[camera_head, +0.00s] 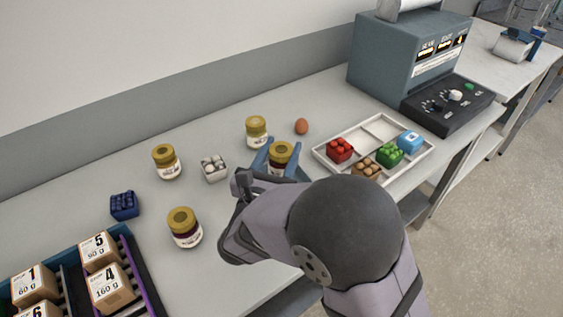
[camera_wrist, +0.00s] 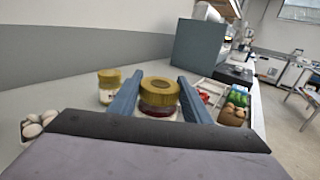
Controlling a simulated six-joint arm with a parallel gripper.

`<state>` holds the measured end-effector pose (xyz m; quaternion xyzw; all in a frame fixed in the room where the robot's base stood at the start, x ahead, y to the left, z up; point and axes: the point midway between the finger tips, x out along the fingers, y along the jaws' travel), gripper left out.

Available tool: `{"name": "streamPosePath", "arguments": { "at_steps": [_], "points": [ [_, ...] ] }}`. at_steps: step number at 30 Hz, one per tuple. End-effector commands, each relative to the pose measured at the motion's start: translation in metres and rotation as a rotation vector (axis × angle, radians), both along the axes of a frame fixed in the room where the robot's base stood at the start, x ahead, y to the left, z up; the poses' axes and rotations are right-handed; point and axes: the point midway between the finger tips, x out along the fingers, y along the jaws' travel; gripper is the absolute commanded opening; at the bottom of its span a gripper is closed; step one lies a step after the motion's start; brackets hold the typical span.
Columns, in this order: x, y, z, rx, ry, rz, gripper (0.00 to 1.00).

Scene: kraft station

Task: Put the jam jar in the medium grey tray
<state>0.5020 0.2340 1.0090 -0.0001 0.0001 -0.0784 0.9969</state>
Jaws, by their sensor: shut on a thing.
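My gripper (camera_head: 277,157) is shut on a jar with a gold lid and dark red contents (camera_head: 282,152), which matches a jam jar. In the wrist view the jar (camera_wrist: 158,95) stands upright between the two blue fingers (camera_wrist: 158,100). In the head view it is just left of a pale divided tray (camera_head: 381,127). That tray holds red, brown, green and blue items, with bare compartments at its back. I cannot tell whether it is the medium grey tray; no other clearly grey tray shows. The jar's lower part is partly hidden by my gripper.
A second dark-filled jar (camera_head: 185,228) and two pale-filled jars (camera_head: 166,162) (camera_head: 256,131) stand on the bench. A small carton of white eggs (camera_head: 214,168), a brown egg (camera_head: 301,126) and a dark blue carton (camera_head: 124,205) lie nearby. A machine (camera_head: 415,65) stands behind the tray.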

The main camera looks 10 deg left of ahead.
Motion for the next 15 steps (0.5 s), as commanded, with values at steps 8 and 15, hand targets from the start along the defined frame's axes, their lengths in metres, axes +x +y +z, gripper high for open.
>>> {"name": "streamPosePath", "arguments": {
  "at_steps": [8, 15],
  "points": [
    [0.0, 0.0, -0.025, -0.003, 0.0, 0.0, 0.06],
    [0.0, 0.0, -0.04, 0.001, -0.003, 0.0, 0.06]
  ]
}}
